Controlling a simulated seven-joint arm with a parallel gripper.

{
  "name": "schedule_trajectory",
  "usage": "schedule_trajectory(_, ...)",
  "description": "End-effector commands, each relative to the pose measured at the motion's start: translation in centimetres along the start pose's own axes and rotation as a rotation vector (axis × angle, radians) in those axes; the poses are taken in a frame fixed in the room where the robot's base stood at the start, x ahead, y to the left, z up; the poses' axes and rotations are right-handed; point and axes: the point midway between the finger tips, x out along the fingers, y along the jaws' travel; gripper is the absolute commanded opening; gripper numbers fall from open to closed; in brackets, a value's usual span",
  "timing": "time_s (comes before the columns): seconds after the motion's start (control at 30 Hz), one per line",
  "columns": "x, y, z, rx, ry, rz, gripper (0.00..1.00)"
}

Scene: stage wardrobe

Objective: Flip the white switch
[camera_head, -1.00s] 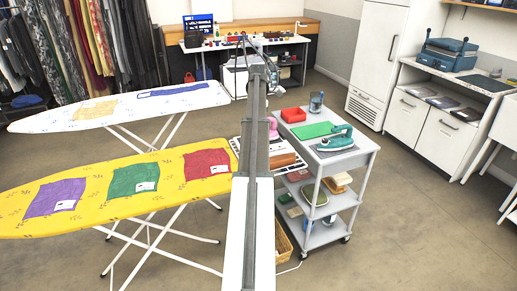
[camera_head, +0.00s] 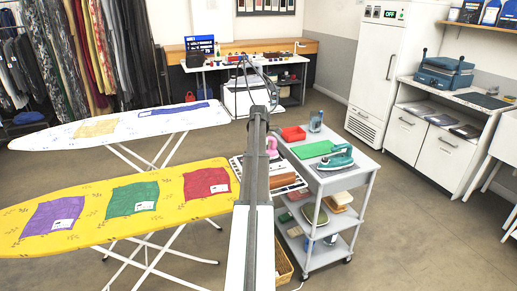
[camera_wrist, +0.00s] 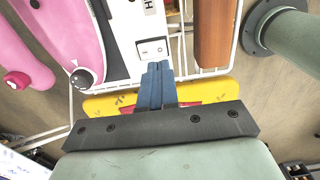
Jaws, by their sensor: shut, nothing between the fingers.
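The white switch (camera_wrist: 152,48) is a small rocker in a white panel (camera_wrist: 120,25), in the upper middle of the wrist view. My gripper (camera_wrist: 158,65) has blue fingers pressed together with nothing between them. Its fingertips appear just below the switch in the picture; I cannot tell whether they touch it. In the head view my arm hides the gripper and the switch.
A pink iron (camera_wrist: 65,35) with a dial lies left of the switch, and a brown roll (camera_wrist: 213,30) lies right of it, by a white wire rack. A grey cart (camera_head: 345,178) and a yellow ironing board (camera_head: 90,190) flank my arm.

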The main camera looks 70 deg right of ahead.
Motion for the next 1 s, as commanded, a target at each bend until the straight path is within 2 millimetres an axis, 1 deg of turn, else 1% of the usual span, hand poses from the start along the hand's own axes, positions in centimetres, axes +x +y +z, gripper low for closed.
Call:
schedule_trajectory(0.03,1.0,-0.1,0.0,0.000,0.000,-0.001,0.00)
schedule_trajectory(0.2,3.5,0.0,0.0,0.000,0.000,0.000,0.00)
schedule_trajectory(0.3,4.5,0.0,0.0,0.000,0.000,-0.001,0.00)
schedule_trajectory(0.4,5.2,0.0,0.0,0.000,0.000,0.000,0.00)
schedule_trajectory(0.57,5.8,0.0,0.0,0.000,0.000,0.001,0.00)
schedule_trajectory(0.87,5.8,0.0,0.0,0.000,0.000,0.001,0.00)
schedule_trajectory(1.0,6.2,-0.1,0.0,0.000,0.000,0.001,0.00)
